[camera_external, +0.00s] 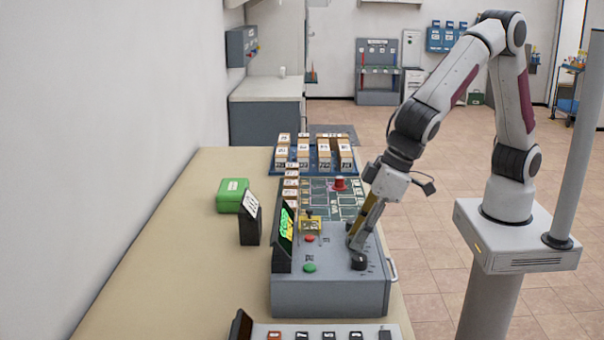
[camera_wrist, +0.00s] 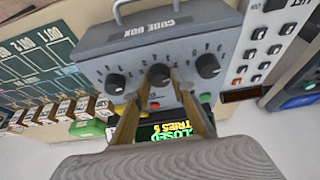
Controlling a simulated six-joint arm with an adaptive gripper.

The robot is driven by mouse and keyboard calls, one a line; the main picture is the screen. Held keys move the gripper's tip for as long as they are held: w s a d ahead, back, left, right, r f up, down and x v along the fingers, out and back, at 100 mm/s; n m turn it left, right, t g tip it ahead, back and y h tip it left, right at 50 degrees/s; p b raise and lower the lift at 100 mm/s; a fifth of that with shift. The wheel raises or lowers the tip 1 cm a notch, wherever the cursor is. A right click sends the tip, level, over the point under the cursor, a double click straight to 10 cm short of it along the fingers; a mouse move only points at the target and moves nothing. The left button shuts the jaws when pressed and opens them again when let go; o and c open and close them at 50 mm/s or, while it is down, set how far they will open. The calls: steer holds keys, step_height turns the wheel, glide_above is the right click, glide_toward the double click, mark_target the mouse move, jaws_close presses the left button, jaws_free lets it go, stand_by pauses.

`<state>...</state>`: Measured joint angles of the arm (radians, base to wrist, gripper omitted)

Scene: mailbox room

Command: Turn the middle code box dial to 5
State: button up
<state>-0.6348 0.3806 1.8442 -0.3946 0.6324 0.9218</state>
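The grey code box (camera_external: 330,296) stands on the table's right edge in the external view. In the wrist view its panel (camera_wrist: 180,49) has three black dials: left (camera_wrist: 115,83), middle (camera_wrist: 158,74) and right (camera_wrist: 207,66). My gripper (camera_wrist: 160,86) points at the middle dial, its two tan fingers apart, one on each side of the knob. I cannot tell whether they touch it. In the external view my gripper (camera_external: 354,243) hides the middle dial, and the near dial (camera_external: 359,262) shows beside it. The middle dial's number is too small to read.
A lit display (camera_external: 286,231) stands along the box's left side, near a red button (camera_external: 310,238) and a green button (camera_external: 309,268). A green case (camera_external: 232,194) lies behind. A switch panel (camera_external: 342,335) stands in front. The table's left part is clear.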

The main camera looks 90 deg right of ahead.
steer(key=c, duration=0.4)
steer(key=shift+n+y, duration=0.3)
steer(key=shift+n, duration=0.5)
steer(key=shift+d+n+y, duration=0.15)
steer(key=shift+n+y, duration=0.45)
steer(key=shift+n, duration=0.8)
steer(key=shift+w+d+n+g+y, duration=0.1)
steer(key=shift+n+g+y, duration=0.3)
steer(key=shift+n, duration=0.85)
steer(key=shift+n+g+y, duration=0.3)
steer(key=shift+n+g, duration=0.1)
steer(key=shift+n, duration=0.85)
steer(key=shift+w+n+g+y, duration=0.1)
steer(key=shift+n+g+y, duration=0.25)
steer(key=shift+n, duration=0.8)
steer(key=shift+w+n+g+y, duration=0.1)
steer(key=shift+n+g+y, duration=0.2)
steer(key=shift+n, duration=0.85)
steer(key=shift+d+n+g, duration=0.1)
steer(key=shift+n+g, duration=0.95)
steer(key=shift+n, duration=1.45)
